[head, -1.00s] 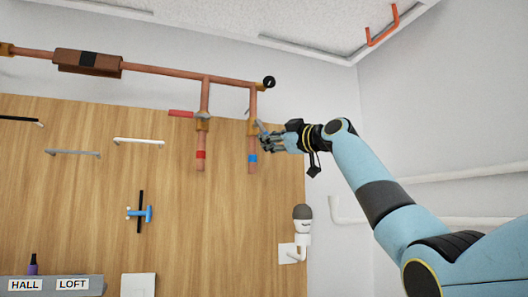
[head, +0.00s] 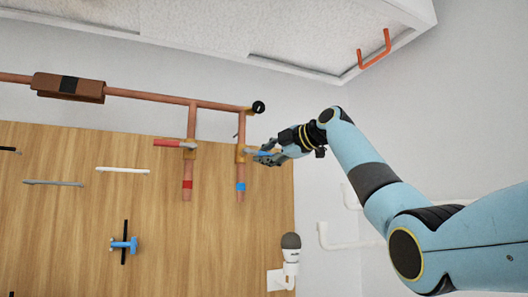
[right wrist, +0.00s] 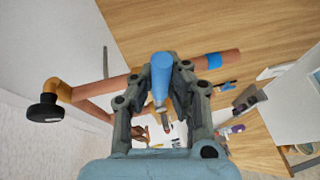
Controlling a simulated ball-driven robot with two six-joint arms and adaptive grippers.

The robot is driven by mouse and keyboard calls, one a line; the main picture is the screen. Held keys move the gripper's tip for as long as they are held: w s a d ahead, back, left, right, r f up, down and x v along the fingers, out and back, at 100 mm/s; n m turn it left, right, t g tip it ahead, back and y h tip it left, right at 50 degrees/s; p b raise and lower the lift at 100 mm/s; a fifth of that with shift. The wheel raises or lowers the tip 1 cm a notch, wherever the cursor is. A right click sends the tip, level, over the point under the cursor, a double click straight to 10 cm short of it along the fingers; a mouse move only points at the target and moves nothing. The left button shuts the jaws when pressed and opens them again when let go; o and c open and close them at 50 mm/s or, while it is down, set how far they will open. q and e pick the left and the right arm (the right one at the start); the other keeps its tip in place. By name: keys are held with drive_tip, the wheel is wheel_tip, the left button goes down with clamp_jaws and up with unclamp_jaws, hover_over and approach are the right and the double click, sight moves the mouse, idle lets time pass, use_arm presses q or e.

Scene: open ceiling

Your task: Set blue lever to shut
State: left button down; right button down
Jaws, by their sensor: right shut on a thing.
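The blue lever (head: 260,153) sits on the brass valve of the right-hand vertical copper pipe (head: 241,175), which has a blue band. The lever sticks out to the right, roughly across the pipe. My right gripper (head: 266,158) is shut on the lever from the right. The fingers hide part of the lever in the head view. My left gripper is not in view.
A red lever (head: 168,143) points left on the neighbouring red-banded pipe (head: 187,175). A black round knob (head: 258,107) ends the horizontal pipe above. A white wall fixture with a grey top (head: 291,245) is below right. The wall to the right is mostly clear.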

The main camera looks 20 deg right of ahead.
drive_tip(key=shift+r+n, duration=0.3)
drive_tip(key=shift+r, duration=0.4)
drive_tip(key=shift+p, duration=0.3)
drive_tip(key=c, duration=1.3)
unclamp_jaws()
drive_tip(key=shift+s+f, duration=0.1)
drive_tip(key=shift+f, duration=0.1)
drive_tip(key=shift+o, duration=0.2)
drive_tip(key=shift+d+f, duration=0.1)
drive_tip(key=v, duration=1.2)
